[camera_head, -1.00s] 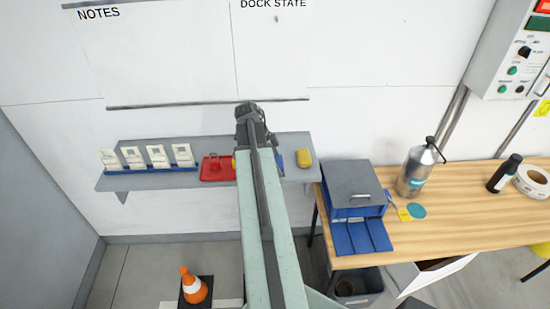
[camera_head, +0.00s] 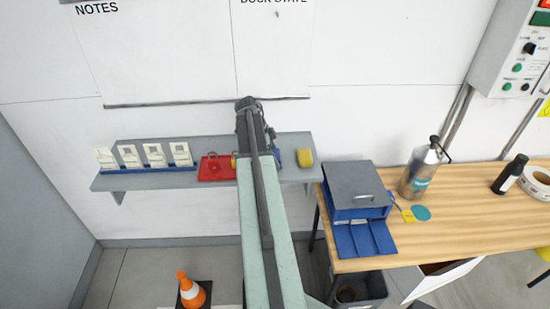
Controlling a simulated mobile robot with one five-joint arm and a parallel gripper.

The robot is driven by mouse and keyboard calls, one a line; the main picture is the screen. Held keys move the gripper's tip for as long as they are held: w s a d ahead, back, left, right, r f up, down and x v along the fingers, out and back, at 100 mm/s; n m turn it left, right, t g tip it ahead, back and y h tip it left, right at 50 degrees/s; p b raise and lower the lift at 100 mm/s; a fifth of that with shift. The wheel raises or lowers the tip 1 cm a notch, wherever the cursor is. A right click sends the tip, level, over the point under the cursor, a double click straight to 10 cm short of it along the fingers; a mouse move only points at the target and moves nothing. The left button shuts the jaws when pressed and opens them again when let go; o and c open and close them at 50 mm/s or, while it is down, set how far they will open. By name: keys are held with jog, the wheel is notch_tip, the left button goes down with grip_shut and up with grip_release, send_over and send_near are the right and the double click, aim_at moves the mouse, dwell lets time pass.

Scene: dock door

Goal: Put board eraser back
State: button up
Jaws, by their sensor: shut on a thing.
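My gripper (camera_head: 250,112) is at the far end of my raised pale green arm, in front of the wall and the shelf. My arm and wrist cover its fingertips. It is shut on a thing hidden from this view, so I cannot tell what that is. I cannot tell whether this block is the board eraser. A whiteboard (camera_head: 185,60) headed NOTES and DOCK STATE hangs above the shelf.
On the shelf are several white cards (camera_head: 154,155) in a blue rack and a red tray (camera_head: 213,168). Right of it, a wooden table (camera_head: 455,225) holds a blue-grey box (camera_head: 356,190) and a metal bottle (camera_head: 418,172). A traffic cone (camera_head: 190,291) stands on the floor.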

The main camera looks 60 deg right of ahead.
jog(key=shift+f, duration=0.1)
jog(key=o, duration=1.3)
jog(key=p+v, duration=1.1)
jog(key=v, duration=0.1)
